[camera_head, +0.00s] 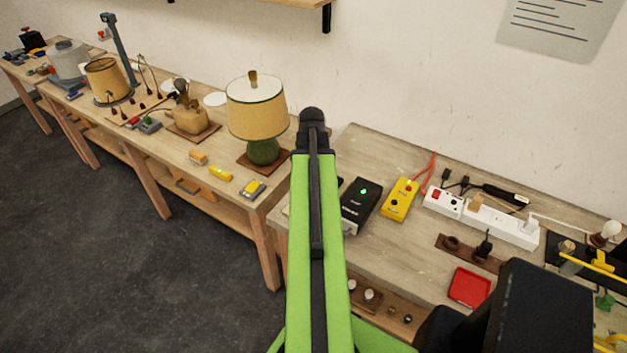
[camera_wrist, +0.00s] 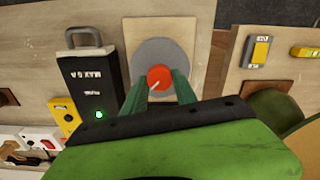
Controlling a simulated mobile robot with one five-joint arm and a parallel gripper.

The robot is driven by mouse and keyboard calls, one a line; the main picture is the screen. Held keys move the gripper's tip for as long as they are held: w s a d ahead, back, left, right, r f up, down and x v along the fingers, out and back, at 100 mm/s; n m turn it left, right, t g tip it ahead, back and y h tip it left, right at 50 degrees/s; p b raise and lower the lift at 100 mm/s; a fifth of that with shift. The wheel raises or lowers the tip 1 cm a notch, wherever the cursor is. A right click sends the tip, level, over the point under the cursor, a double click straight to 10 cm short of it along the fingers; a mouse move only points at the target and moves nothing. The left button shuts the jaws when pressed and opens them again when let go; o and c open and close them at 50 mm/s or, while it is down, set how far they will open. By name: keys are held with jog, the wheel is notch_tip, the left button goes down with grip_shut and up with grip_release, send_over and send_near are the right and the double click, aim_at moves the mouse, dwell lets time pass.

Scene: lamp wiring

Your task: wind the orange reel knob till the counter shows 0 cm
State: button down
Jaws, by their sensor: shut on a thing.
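The orange-red reel knob (camera_wrist: 160,77), with a pale pointer line on its face, sits at the middle of a round grey disc (camera_wrist: 152,52) in the wrist view. The disc is on a light wooden plate (camera_wrist: 181,28). My gripper (camera_wrist: 160,84) has its green fingers on either side of the knob and is shut on it. The pointer line slants toward the lower left of that view. In the head view my green arm hides the knob and disc. I cannot see a readable counter in either view.
A black box (camera_head: 361,205) with a lit green lamp stands close beside the disc; it also shows in the wrist view (camera_wrist: 98,90). A yellow box (camera_head: 400,200), a white power strip (camera_head: 502,224) and a red tray (camera_head: 469,288) are farther right. A table lamp (camera_head: 256,105) stands left of my arm.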

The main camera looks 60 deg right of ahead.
jog(key=shift+a, duration=0.15)
jog(key=n, duration=0.4)
jog(key=shift+n, duration=2.3)
jog(key=c, duration=1)
grip_release()
jog(key=shift+s, duration=0.1)
jog(key=shift+c, duration=0.2)
jog(key=shift+o, duration=0.4)
